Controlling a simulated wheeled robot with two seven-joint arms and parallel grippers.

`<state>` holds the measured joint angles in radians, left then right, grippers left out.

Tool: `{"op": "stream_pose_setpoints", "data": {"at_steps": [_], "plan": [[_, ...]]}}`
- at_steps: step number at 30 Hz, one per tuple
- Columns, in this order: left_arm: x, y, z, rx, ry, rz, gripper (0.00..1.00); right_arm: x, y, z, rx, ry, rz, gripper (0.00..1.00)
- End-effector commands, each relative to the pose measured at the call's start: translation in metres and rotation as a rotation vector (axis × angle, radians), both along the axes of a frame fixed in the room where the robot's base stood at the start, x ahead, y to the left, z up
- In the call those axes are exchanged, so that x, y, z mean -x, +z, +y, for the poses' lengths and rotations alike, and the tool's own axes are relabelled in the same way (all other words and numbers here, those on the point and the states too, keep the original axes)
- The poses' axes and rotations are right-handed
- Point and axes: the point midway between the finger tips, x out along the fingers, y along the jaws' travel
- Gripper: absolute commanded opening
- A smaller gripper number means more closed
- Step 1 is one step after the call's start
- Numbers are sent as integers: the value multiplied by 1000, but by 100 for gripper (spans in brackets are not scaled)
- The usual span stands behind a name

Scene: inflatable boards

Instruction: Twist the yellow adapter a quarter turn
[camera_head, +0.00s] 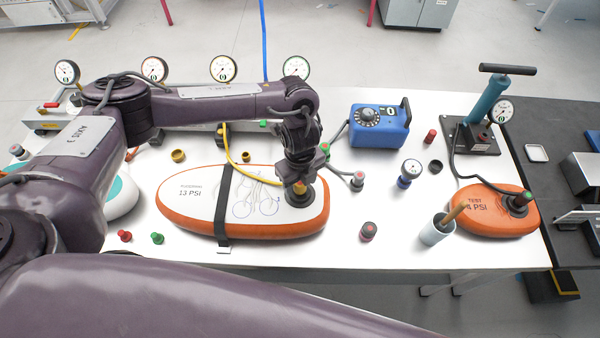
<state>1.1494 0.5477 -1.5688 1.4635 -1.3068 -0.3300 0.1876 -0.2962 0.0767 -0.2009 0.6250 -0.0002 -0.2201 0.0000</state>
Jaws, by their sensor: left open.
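A yellow adapter (299,188) shows at the dark valve near the right end of the orange-and-white inflatable board (185,208) marked 13 PSI. My left gripper (299,182) points down right over the adapter, with its jaws open. The gripper body hides the adapter's upper part, so I cannot tell whether the fingers touch it. My right gripper is not in view.
A dark strap (223,200) crosses the board. A blue pump box (379,125) stands behind to the right. Loose caps, including a red one (124,236), dot the white table.

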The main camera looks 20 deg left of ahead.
Motion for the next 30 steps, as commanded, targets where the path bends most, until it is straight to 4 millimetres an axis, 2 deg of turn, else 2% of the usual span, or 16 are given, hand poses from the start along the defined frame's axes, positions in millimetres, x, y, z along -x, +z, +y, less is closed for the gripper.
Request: {"op": "stream_pose_setpoints", "data": {"at_steps": [1,3,8,14,19,20,24,30], "plan": [[0,-1,0,0,0,0,55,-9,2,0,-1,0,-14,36],[0,-2,0,0,0,-1,55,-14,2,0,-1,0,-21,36],[0,-2,0,0,0,-1,55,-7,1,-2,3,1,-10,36],[0,-2,0,0,0,-1,29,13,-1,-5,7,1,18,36],[0,-2,0,0,0,-1,6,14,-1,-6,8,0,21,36],[0,-2,0,0,0,-1,26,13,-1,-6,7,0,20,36],[0,-1,0,1,0,-1,9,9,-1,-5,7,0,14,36],[0,-4,0,0,-58,-1,9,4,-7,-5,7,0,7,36]]}}
